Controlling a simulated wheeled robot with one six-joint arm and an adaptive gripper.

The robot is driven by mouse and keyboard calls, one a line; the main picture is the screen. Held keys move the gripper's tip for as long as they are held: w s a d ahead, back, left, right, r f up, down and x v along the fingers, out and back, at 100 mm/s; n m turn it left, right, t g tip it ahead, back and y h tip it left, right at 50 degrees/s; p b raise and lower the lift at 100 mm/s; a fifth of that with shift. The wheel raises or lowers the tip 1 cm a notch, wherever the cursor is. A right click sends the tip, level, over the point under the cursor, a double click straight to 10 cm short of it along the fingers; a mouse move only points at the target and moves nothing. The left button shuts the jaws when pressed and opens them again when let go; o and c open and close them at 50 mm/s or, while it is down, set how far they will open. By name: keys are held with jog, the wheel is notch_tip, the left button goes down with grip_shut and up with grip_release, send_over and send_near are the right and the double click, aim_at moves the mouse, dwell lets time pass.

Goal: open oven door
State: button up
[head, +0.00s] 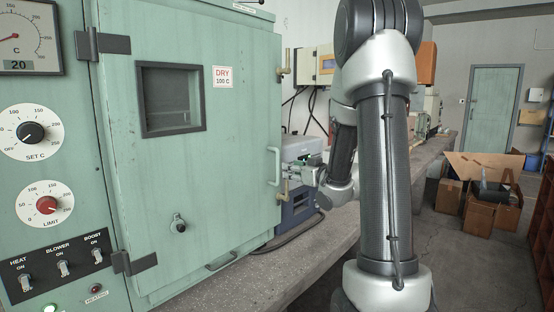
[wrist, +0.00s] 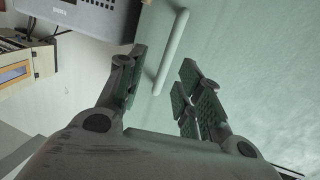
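The oven door (head: 225,150) is a pale green panel with a small dark window (head: 171,98). It looks shut, with hinges on its left side. Its pale handle (head: 272,166) is a bar on the right edge. My gripper (head: 305,164) is just to the right of the handle in the head view, partly hidden by my arm. In the wrist view my gripper (wrist: 164,75) is open, with the handle (wrist: 171,52) showing between its two padded fingers against the green door. I cannot tell whether either finger touches the handle.
Brass latch pieces (head: 284,71) sit on the door's right edge. A control panel (head: 45,170) with dials and switches is at left. A blue-grey device (head: 298,208) stands on the bench behind my gripper. Cardboard boxes (head: 482,205) lie on the floor at right.

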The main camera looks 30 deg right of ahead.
jog(key=shift+t+y, duration=0.4)
jog(key=shift+t, duration=0.2)
jog(key=w, duration=0.2)
jog(key=w+a+r, duration=0.1)
jog(key=w, duration=0.2)
jog(key=w+a+r, duration=0.1)
jog(key=w, duration=0.1)
jog(key=shift+w+r, duration=0.25)
jog(key=shift+w, duration=0.15)
grip_shut()
